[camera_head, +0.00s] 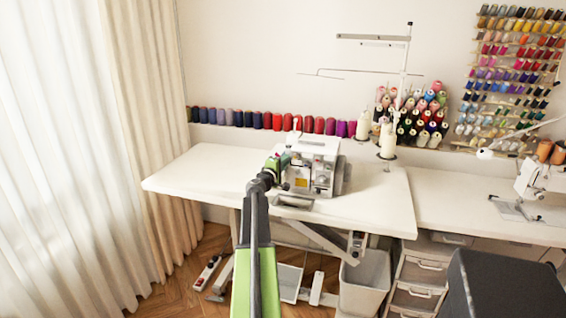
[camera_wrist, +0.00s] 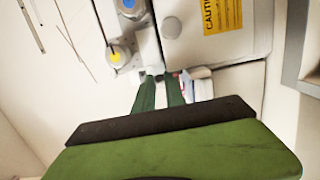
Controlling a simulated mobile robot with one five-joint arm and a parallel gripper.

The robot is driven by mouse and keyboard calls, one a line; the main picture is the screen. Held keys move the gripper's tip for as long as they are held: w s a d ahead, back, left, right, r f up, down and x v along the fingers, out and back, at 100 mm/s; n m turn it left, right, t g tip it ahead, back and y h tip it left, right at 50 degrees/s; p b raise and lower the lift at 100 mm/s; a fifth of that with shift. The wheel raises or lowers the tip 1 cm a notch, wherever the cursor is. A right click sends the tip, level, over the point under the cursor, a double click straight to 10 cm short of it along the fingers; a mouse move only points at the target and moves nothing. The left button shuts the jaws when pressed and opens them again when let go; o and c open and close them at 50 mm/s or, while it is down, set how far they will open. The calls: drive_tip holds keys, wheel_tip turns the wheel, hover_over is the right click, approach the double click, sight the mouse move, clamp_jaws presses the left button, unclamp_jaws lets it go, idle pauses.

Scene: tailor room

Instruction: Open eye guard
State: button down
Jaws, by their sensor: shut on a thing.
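The white overlock sewing machine (camera_head: 318,165) stands on the white table, with my arm reaching up to its left front. My gripper (camera_head: 281,161) is at the machine's left side there. In the wrist view, the two dark green fingers of my gripper (camera_wrist: 163,77) are close together against the machine's front (camera_wrist: 207,35). They are shut on a small part there, apparently the eye guard, which the fingertips mostly hide. I cannot tell how far the guard is tilted. A blue dial and a yellow dial (camera_wrist: 116,54) sit left of the fingertips.
The white table (camera_head: 200,167) has free room left of the machine. Thread cones (camera_head: 388,140) stand at the back right. A row of spools (camera_head: 275,122) lines the wall. A grey bin (camera_head: 366,280) and a foot pedal (camera_head: 207,271) are below.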

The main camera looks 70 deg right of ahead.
drive_tip(key=c, duration=1.4)
unclamp_jaws()
drive_tip(key=w+a, duration=0.1)
drive_tip(key=a, duration=1.6)
drive_tip(key=shift+w+a, duration=0.2)
